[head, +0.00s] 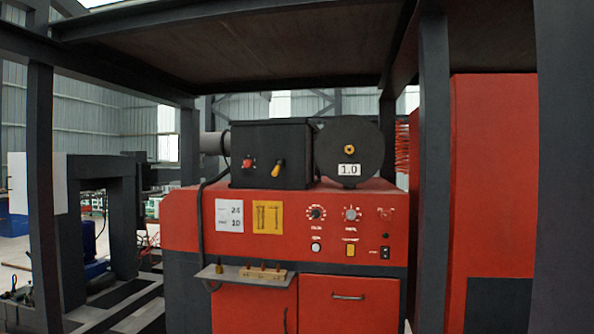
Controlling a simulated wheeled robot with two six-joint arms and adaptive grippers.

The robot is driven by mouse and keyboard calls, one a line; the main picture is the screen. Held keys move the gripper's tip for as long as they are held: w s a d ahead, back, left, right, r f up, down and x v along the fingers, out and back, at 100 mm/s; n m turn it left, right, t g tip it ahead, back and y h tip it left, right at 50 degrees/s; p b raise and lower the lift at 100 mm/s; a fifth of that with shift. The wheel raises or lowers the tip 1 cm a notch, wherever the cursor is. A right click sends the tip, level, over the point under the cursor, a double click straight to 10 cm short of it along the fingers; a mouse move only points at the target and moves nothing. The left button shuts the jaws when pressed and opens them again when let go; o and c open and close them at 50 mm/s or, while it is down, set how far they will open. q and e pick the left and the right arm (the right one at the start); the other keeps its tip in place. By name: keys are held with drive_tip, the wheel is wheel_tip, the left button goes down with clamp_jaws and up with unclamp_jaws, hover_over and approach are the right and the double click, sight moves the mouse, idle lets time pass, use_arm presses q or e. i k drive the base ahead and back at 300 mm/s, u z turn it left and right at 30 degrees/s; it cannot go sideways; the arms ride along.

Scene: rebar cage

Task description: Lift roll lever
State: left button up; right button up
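A red machine (180,215) stands ahead with a black box (262,135) on its top. On the box's front are a red knob (247,163) and a small yellow-handled lever (278,168), tilted slightly. No part is labelled legibly as the roll lever, so I cannot tell if this yellow one is it. A black disc (348,135) marked "1.0" with a yellow centre sits right of the box. Neither of my grippers is in view.
The machine's front panel has dials (316,213), a yellow button (350,250) and a small shelf (240,274) with pegs. Dark steel posts (433,160) and an overhead plate (250,45) frame the space. A red cabinet (495,180) stands on the right.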

sight(277, 169)
drive_tip(key=k, duration=0.5)
drive_tip(key=u, duration=0.8)
drive_tip(key=i, duration=2.5)
drive_tip(key=z, duration=2.55)
